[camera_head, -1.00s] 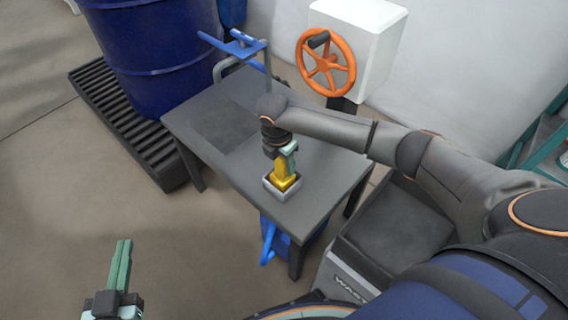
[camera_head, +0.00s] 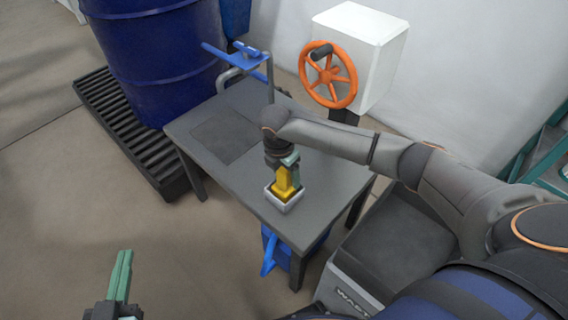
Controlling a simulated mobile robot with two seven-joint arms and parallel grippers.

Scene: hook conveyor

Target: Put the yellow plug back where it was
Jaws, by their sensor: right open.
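The yellow plug (camera_head: 283,182) stands upright in a small, light-grey square holder (camera_head: 287,206) near the front corner of the table. My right gripper (camera_head: 290,172) is at the plug, pointing down from above. Its green fingers are beside the plug's upper part and it is open. Whether a finger touches the plug cannot be told. My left gripper (camera_head: 122,275) is at the lower left, away from the table, its green fingers pointing up in the picture. The fingers look close together, but any gap between them is unclear.
The grey table (camera_head: 240,185) is mostly bare, with a darker panel (camera_head: 225,137). A blue hook stand (camera_head: 240,57) rises behind it. An orange handwheel (camera_head: 329,76) on a white box stands behind right. A blue drum (camera_head: 155,60) stands on a black slatted pallet (camera_head: 130,140) at left.

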